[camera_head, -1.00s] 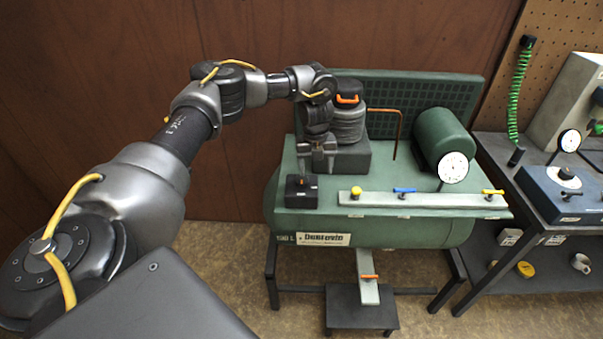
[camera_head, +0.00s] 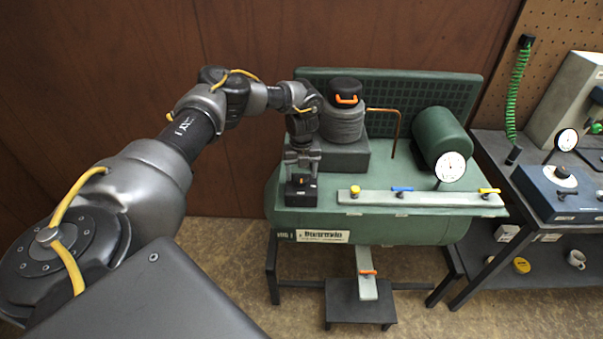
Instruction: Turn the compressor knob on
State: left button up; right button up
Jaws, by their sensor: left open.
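The green compressor (camera_head: 375,228) stands against the wood wall, with a tank below and a flat top. A small black box (camera_head: 301,196) sits at the left end of its top and carries a knob with an orange mark (camera_head: 299,181). My left gripper (camera_head: 302,172) points down right over this box, its fingers open on either side of the knob. Whether the fingers touch the knob I cannot tell. My right gripper does not show.
A grey bar with a yellow knob (camera_head: 355,191), a blue valve (camera_head: 401,189) and a round gauge (camera_head: 450,167) lies along the top's front. The pump (camera_head: 342,123) stands behind the gripper. A dark workbench (camera_head: 487,147) is at right.

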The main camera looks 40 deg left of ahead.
pick_arm(q)
jog(key=shift+f, duration=0.8)
jog(key=shift+c, duration=0.5)
jog(key=c, duration=0.9)
